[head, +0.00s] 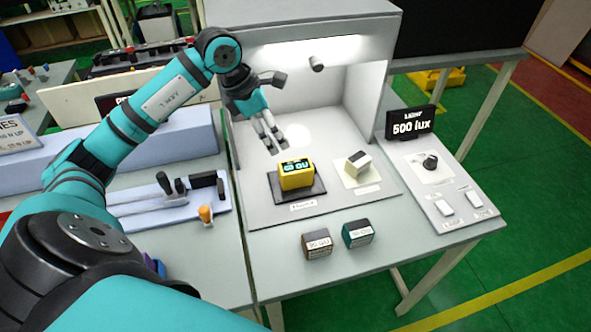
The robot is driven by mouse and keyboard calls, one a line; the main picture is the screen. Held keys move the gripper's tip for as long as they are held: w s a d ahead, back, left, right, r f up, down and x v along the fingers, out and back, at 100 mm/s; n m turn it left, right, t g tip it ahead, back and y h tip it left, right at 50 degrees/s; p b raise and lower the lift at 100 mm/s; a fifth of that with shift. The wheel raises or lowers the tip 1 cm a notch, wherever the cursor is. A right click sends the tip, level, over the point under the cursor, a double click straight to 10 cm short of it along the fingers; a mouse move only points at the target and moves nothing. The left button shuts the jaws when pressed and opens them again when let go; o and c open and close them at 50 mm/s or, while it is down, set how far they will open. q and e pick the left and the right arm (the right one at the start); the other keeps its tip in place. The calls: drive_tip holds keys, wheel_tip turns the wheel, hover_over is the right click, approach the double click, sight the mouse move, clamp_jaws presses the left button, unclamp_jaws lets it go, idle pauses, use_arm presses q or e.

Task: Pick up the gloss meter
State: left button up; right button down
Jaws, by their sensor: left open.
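The gloss meter appears to be the yellow box-shaped device (296,175) with a dark display showing light characters. It stands on a dark pad (275,192) inside a lit booth. My left gripper (274,146) is open and empty, with its fingers pointing down. In the head view its fingertips show just above and slightly left of the yellow device, apart from it. My right gripper is not in view.
The booth's side walls (365,100) flank the gripper. Two small labelled blocks, brown (317,244) and teal (357,233), stand in front. A "500 lux" display (411,124) stands right.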

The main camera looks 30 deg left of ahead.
sight(295, 165)
use_arm(q)
drive_tip(key=p+x, duration=0.2)
drive_tip(key=x, duration=0.7)
drive_tip(key=shift+w+d+f+p, duration=0.15)
drive_tip(key=shift+d+f+p, duration=0.05)
drive_tip(key=shift+f+p, duration=0.2)
drive_tip(key=shift+d+f+p, duration=0.1)
drive_tip(key=shift+f+p, duration=0.1)
drive_tip(key=shift+p, duration=0.15)
drive_tip(key=p+x, duration=0.2)
drive_tip(key=x, duration=0.1)
drive_tip(key=shift+f, duration=0.35)
drive_tip(key=shift+w+f, duration=0.15)
drive_tip(key=shift+f, duration=0.35)
drive_tip(key=c, duration=0.7)
drive_tip(key=shift+r, duration=0.1)
drive_tip(key=c, duration=0.7)
drive_tip(key=shift+c, duration=0.2)
